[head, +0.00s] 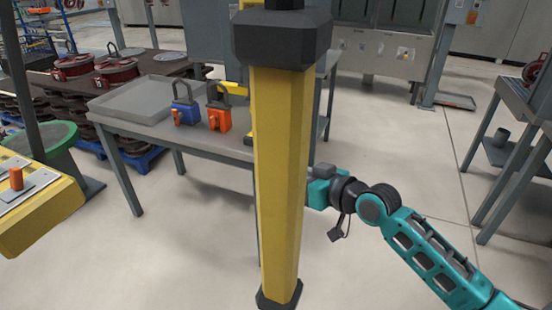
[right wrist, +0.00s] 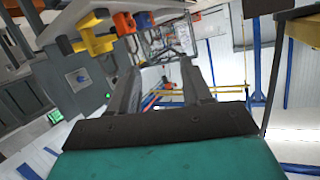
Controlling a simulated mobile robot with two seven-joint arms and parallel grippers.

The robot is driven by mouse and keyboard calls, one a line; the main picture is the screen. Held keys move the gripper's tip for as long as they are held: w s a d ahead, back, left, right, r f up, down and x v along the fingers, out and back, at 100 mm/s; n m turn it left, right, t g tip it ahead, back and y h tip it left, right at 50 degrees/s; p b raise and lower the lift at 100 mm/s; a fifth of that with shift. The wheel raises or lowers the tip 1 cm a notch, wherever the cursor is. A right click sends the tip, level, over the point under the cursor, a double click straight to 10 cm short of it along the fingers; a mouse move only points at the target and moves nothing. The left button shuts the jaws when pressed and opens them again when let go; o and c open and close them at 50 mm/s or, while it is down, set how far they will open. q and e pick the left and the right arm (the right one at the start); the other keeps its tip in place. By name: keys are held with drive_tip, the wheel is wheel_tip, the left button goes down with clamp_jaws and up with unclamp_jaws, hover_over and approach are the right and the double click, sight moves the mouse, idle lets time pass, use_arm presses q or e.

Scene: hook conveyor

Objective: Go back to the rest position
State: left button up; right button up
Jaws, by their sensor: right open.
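My right arm comes in from the right in the head view, with its wrist right of a yellow post (head: 278,170). The post hides the fingers there. In the right wrist view my right gripper (right wrist: 158,68) has its two dark fingers spread, with nothing between them. My left gripper is in neither view. A blue block with a dark handle (head: 186,112) and an orange block with a dark handle (head: 219,118) stand side by side on a grey table (head: 215,147).
A shallow grey tray (head: 150,98) lies on the table. A yellow bench (head: 40,220) with an orange knob stands at left, and grey racks (head: 500,160) at right. Red reels (head: 115,72) sit behind. The floor right of the post is mostly clear.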

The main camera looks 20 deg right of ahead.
drive_tip(key=s+a+f+g+h, duration=0.1)
drive_tip(key=s+a+f+h, duration=0.1)
drive_tip(key=s+f, duration=0.8)
drive_tip(key=s+a+f+g+h, duration=0.1)
drive_tip(key=s+a+f+h, duration=0.1)
drive_tip(key=s+f, duration=0.8)
drive_tip(key=shift+s+a+f+m+g, duration=0.3)
drive_tip(key=shift+s+a+f+g, duration=0.1)
drive_tip(key=shift+a, duration=0.3)
